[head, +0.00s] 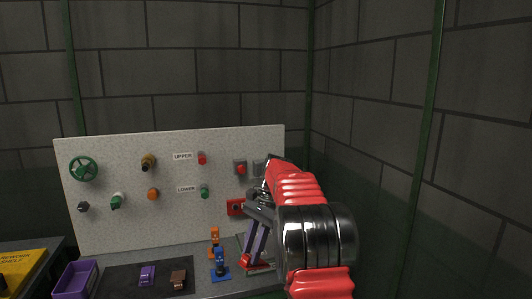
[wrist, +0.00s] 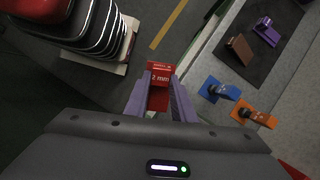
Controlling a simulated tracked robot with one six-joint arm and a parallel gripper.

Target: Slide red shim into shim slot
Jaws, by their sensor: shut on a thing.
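My gripper (head: 254,260) points down near the right end of the bench, its two purple-grey fingers shut on the red shim (head: 247,261). In the wrist view the red shim (wrist: 160,73), marked "2 mm", is between the fingers (wrist: 160,100) and sticks out past their tips. A red block with a dark opening (head: 235,207) is on the pegboard, left of and above the shim. I cannot tell for certain whether it is the shim slot. The shim is apart from it. My arm hides part of the board's right side.
The speckled board (head: 130,215) carries a green wheel (head: 83,168), knobs and buttons. Orange (head: 214,237) and blue (head: 220,262) stands are close left of my gripper. A dark mat (head: 120,284) holds a purple piece (head: 148,274) and a brown piece (head: 178,279). A purple bin (head: 75,280) is at the left.

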